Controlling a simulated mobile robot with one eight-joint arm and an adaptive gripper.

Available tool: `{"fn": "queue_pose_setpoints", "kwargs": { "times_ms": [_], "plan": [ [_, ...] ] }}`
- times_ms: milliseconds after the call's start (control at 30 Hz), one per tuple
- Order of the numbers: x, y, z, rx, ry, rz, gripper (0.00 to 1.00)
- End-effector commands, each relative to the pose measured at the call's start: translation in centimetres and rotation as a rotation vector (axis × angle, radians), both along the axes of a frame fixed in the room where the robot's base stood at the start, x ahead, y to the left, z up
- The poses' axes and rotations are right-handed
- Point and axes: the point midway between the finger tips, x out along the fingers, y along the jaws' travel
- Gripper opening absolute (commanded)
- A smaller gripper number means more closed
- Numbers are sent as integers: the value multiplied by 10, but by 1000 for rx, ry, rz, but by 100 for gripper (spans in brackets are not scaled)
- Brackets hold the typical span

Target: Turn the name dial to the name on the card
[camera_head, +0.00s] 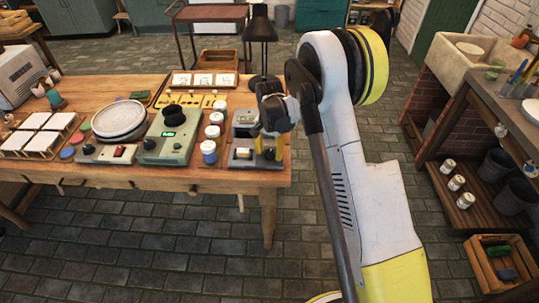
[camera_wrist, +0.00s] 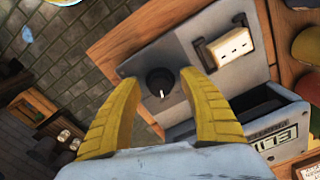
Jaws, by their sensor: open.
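The name dial (camera_wrist: 158,84) is a round black knob with a white pointer line, on a grey machine (camera_wrist: 140,62) at the right end of the workbench. The machine also shows in the head view (camera_head: 243,153), partly hidden by my arm. My gripper (camera_wrist: 161,77) is open, its yellow fingers either side of the dial in the wrist view; I cannot tell whether they touch it. The white pointer points down toward my wrist. A small lettered window (camera_wrist: 278,140) sits on the machine, too tilted to read. A white card (camera_wrist: 306,170) with unreadable writing shows at the lower right.
A pale block (camera_wrist: 232,45) sits on the machine beside the dial. In the head view, paint jars (camera_head: 209,150), a green device (camera_head: 168,138) and a plate on a turntable (camera_head: 119,118) stand left of it. A black lamp (camera_head: 260,35) stands behind.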

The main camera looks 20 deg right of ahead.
Motion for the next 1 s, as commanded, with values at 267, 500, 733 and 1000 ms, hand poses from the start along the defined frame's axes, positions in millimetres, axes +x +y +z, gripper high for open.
{"fn": "queue_pose_setpoints", "kwargs": {
  "times_ms": [267,500,733,1000],
  "plan": [
    [0,0,-1,0,0,0,50],
    [0,0,-1,0,0,0,0],
    [0,0,-1,0,0,8,0],
    [0,0,-1,0,0,102,0]
  ]
}}
